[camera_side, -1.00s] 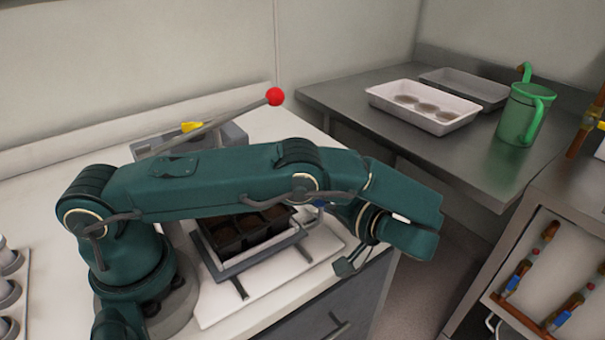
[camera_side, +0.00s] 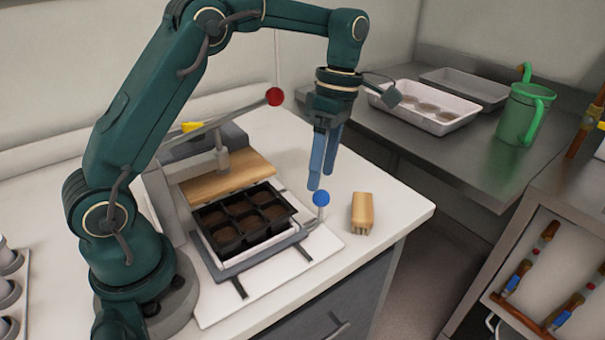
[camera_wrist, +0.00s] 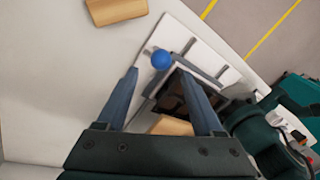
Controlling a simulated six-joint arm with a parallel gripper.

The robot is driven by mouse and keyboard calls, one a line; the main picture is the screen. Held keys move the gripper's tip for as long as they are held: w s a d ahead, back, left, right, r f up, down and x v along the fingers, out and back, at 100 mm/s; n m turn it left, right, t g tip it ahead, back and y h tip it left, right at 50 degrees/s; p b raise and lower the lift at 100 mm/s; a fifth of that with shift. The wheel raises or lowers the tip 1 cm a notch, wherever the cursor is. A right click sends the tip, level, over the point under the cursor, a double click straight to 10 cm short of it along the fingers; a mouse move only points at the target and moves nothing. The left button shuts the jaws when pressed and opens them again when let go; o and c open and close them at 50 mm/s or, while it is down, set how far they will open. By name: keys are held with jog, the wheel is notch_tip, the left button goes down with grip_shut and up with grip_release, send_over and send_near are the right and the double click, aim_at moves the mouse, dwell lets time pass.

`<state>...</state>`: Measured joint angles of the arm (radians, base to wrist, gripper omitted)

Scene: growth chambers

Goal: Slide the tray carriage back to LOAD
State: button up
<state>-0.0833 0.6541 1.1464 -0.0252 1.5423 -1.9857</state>
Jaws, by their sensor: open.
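The tray carriage (camera_side: 258,264) is a grey frame on a white base plate, holding a black tray (camera_side: 240,237) of several soil-filled cells. A blue ball knob (camera_side: 321,198) stands on a short post at its right side; the knob also shows in the wrist view (camera_wrist: 161,59). My gripper (camera_side: 321,182) points down with its two blue fingers just above the knob in the side view. In the wrist view my gripper (camera_wrist: 163,76) is open and empty, with the knob near the gap between the fingertips. I cannot tell whether they touch. No LOAD marking is legible.
A wooden board (camera_side: 229,177) hangs behind the tray under a lever with a red ball (camera_side: 275,97). A wooden-handled block (camera_side: 362,212) lies right of the knob. A white tray (camera_side: 423,106) and green jug (camera_side: 524,112) stand on the far metal table.

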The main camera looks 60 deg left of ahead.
aim_at(323, 191)
jog(key=shift+w+d+r+n+t+h, duration=0.15)
jog(key=shift+r+n+t+h, duration=0.15)
jog(key=shift+r+n+h, duration=0.15)
jog(key=shift+s+d+f, duration=0.1)
jog(key=shift+s+f, duration=0.05)
jog(key=shift+f, duration=0.7)
jog(key=shift+s+d+f, duration=0.1)
jog(key=shift+f, duration=0.7)
jog(key=shift+s+d+f, duration=0.1)
jog(key=shift+s+f, duration=0.05)
jog(key=shift+f, duration=0.7)
grip_shut()
jog(key=shift+d, duration=0.1)
